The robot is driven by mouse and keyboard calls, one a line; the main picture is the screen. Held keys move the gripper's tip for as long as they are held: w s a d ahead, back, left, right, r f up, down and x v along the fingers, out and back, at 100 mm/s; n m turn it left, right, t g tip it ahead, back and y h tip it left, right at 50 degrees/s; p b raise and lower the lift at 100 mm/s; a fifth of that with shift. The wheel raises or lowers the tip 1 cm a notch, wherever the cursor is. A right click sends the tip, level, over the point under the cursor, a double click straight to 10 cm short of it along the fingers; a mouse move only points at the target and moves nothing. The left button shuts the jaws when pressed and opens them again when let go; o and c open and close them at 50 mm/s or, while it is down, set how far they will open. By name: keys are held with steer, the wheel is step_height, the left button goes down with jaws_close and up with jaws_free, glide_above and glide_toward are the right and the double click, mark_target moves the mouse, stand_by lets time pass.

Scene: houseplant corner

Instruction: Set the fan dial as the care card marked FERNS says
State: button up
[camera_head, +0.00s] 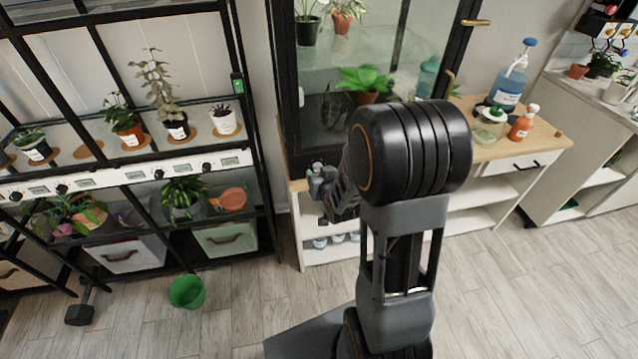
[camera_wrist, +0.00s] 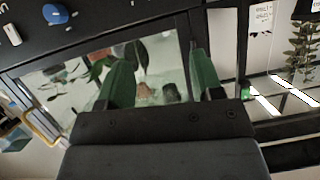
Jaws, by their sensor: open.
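My gripper (camera_wrist: 160,80) is open, with its two green fingers apart and nothing seen between them. A glass pane with plants behind it shows beyond the fingers. A blue knob (camera_wrist: 55,14) sits on a dark panel at the upper left of the wrist view, apart from the fingers. A small white part (camera_wrist: 12,35) is beside it. I cannot tell which control is the fan dial. White cards with small print (camera_wrist: 262,16) show at the upper right; I cannot read FERNS on any. In the head view my arm partly hides the glass cabinet (camera_head: 330,60).
A plant rack at the left has white strips (camera_head: 100,178) with several black knobs. Floor at the right is clear.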

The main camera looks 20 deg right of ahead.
mark_target(319, 170)
step_height(319, 170, down, 10)
steer(key=s+d+m+t+b, duration=0.1)
steer(key=s+d+t+b, duration=0.1)
steer(key=t+b, duration=0.2)
steer(key=shift+h, duration=0.4)
steer(key=w, duration=0.4)
steer(key=w+d+p, duration=0.1)
steer(key=w, duration=0.4)
steer(key=w+d, duration=0.1)
steer(key=w, duration=0.3)
steer(key=shift+w+d+f+p, duration=0.1)
steer(key=shift+w+d+p, duration=0.1)
steer(key=shift+w+p, duration=0.15)
steer(key=shift+s, duration=0.1)
steer(key=c, duration=0.9)
steer(key=shift+m, duration=0.3)
